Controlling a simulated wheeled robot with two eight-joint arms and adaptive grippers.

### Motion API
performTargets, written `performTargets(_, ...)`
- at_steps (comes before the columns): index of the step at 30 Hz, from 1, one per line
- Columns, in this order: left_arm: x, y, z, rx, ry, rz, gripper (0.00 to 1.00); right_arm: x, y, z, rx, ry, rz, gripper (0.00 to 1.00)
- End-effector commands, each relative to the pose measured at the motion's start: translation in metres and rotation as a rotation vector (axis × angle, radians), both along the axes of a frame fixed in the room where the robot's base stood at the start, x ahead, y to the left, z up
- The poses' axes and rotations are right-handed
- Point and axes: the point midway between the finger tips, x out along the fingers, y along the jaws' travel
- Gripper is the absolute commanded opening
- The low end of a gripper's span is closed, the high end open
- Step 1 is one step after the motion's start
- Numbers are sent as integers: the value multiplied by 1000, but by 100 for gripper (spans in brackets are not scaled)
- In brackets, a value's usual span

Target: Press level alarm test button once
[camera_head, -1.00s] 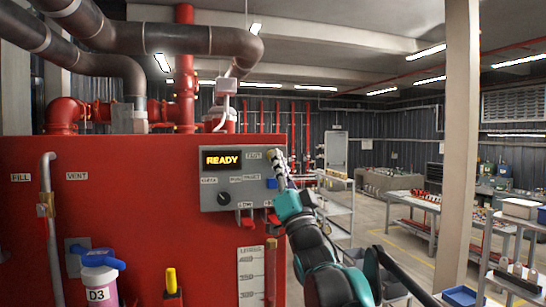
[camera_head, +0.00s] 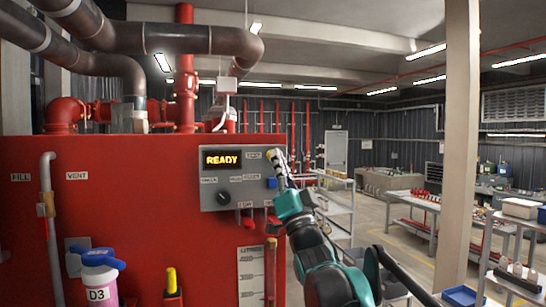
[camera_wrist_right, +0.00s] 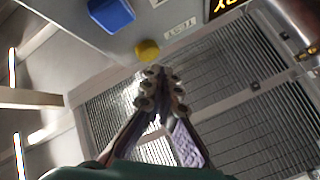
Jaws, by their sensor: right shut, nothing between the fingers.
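The grey control panel (camera_head: 236,187) is on the front of the red tank. Its display (camera_head: 222,159) reads READY. A small round yellow button (camera_head: 271,154) is at the panel's upper right, beside the TEST label (camera_head: 254,154); it also shows in the right wrist view (camera_wrist_right: 147,50). My right gripper (camera_head: 276,161) is shut and empty, with its fingertips right by the yellow button. In the right wrist view, the fingertips (camera_wrist_right: 159,82) are just below the button in the picture; I cannot tell whether they touch it. My left gripper is not in view.
A blue button (camera_head: 272,183) and a dark knob (camera_head: 223,198) are on the same panel. Red handles hang below it. A blue-handled valve (camera_head: 100,257) is at the lower left. A shelf cart (camera_head: 338,207) stands behind my right arm.

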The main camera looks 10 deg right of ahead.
Motion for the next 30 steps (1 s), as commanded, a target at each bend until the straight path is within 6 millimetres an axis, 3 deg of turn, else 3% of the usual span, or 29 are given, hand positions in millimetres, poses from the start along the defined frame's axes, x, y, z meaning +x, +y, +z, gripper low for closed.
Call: performTargets(30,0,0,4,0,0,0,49,11,0,0,0,0,0,0)
